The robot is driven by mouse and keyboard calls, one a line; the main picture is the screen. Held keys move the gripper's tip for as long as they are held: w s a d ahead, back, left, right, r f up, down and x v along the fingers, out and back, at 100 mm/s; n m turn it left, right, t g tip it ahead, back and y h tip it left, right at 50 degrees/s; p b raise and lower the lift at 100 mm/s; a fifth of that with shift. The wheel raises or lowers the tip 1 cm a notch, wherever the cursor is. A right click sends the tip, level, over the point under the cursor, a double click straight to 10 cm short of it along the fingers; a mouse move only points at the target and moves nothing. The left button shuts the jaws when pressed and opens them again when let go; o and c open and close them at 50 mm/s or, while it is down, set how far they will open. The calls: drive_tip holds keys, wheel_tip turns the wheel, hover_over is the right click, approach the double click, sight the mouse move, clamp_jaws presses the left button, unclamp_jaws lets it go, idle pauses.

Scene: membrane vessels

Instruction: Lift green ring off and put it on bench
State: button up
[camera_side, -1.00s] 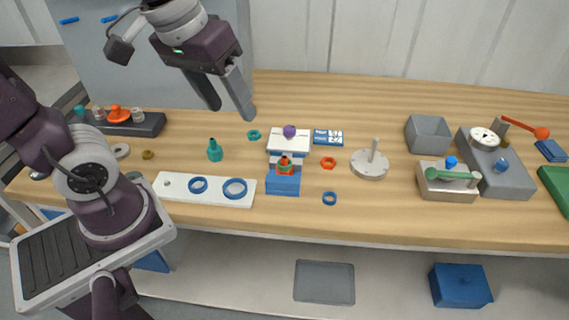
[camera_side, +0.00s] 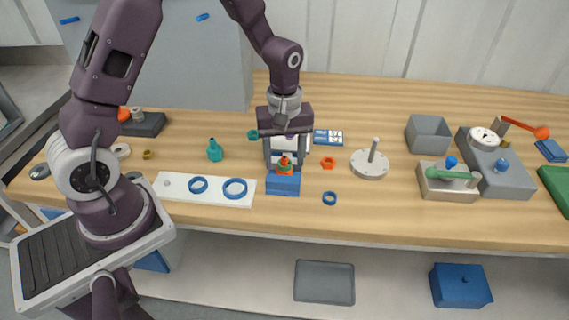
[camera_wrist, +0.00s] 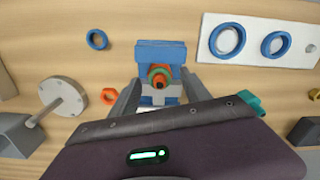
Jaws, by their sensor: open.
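A small stack with a green ring (camera_side: 285,160) and orange parts stands on a blue block (camera_side: 284,184) at the middle of the bench (camera_side: 400,222). In the wrist view the green ring (camera_wrist: 159,68) shows around a dark centre, with orange beside it. My gripper (camera_side: 286,163) points down over the stack, open, one finger on each side. In the wrist view the fingers of my gripper (camera_wrist: 160,82) flank the stack, with gaps visible. I cannot tell the exact finger height against the ring. My gripper hides most of the white block (camera_side: 291,143) behind.
A white plate (camera_side: 216,194) with two blue rings lies at left. An orange nut (camera_side: 328,162), a loose blue ring (camera_side: 329,198) and a grey disc with a post (camera_side: 369,164) are at right. Bare bench lies in front and to the right.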

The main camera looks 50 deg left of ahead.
sight(285, 157)
clamp_jaws()
drive_tip(key=shift+r, duration=0.15)
wheel_tip(285, 157, up, 13)
idle(0.5)
